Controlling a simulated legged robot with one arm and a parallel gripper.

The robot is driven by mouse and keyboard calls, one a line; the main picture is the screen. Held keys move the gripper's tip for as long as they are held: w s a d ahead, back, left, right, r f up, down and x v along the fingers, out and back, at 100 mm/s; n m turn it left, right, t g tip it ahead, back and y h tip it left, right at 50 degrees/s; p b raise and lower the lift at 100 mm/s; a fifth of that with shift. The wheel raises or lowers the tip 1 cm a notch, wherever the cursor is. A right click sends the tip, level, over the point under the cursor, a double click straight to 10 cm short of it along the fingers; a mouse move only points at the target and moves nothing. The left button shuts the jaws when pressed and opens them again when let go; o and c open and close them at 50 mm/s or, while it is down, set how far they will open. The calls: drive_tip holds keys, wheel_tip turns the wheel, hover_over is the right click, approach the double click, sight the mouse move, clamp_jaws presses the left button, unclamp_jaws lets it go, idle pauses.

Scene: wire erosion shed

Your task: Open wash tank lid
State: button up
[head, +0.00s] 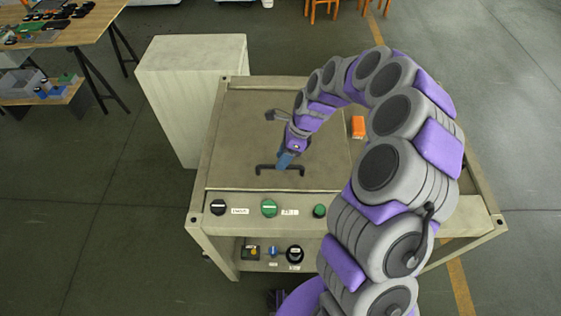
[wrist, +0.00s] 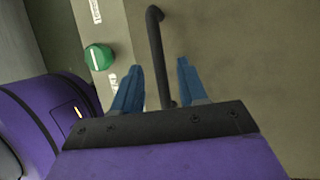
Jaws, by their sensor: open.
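The wash tank lid (head: 240,130) is a flat beige panel on top of a beige framed stand, and it lies flat and closed. A black bar handle (head: 266,169) is fixed near its front edge. My gripper (head: 284,163) is over the middle of the handle. In the wrist view the handle (wrist: 155,45) runs between the two blue fingers of my gripper (wrist: 160,80). The fingers are apart, with a gap on each side of the bar. The handle's near end is partly hidden by my gripper's body.
A front strip carries a black knob (head: 218,207), a green knob (head: 269,208) and another green knob (head: 320,211). An orange object (head: 358,126) sits right of the lid. A pale cabinet (head: 190,95) stands close at left. A wooden table (head: 85,28) is farther left.

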drive_tip(key=shift+x, duration=1.05)
clamp_jaws()
